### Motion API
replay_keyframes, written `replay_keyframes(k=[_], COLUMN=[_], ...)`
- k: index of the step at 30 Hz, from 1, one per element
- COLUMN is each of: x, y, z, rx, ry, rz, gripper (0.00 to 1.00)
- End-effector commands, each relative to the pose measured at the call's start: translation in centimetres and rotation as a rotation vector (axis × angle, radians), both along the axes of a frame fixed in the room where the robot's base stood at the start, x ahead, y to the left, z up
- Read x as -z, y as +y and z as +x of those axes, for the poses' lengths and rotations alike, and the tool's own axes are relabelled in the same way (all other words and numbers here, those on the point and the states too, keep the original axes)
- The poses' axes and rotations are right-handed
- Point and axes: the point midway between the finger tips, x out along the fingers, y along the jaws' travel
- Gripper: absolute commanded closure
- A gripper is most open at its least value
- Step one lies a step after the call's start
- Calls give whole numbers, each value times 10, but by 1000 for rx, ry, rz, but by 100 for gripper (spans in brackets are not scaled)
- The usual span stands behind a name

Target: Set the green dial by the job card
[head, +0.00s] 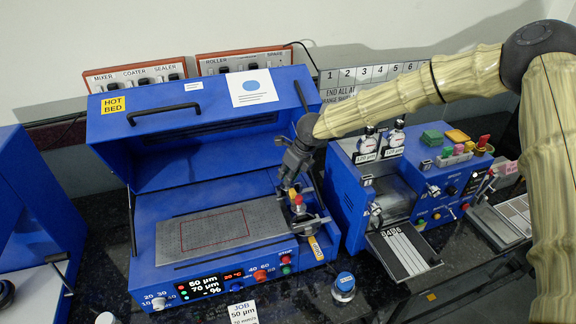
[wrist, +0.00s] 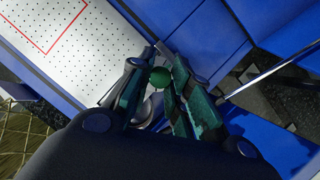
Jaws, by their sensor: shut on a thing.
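The green dial (wrist: 160,77) is a small round green knob in the wrist view. My gripper (wrist: 158,78) has its fingers on either side of it, shut on it. In the head view, my gripper (head: 291,184) points down at the right edge of the blue coater's bed, above a small fitting with red and yellow parts (head: 297,198). The green dial cannot be made out there. The coater's display (head: 210,284) shows 50 µm and 70 µm.
The perforated bed (head: 185,237) with a red outline is bare. The raised blue lid (head: 190,115) stands behind my gripper. A blue roller machine (head: 350,205) stands close on the right. A blue-capped jar (head: 344,286) is on the dark counter in front.

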Motion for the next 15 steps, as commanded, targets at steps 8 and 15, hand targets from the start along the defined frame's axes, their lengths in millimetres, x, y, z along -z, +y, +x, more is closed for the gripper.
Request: replay_keyframes(k=[8, 15], x=[-3, -1], y=[0, 0], z=[1, 2], rx=[-163, -272], ry=[1, -1], rz=[4, 2], gripper=[100, 100])
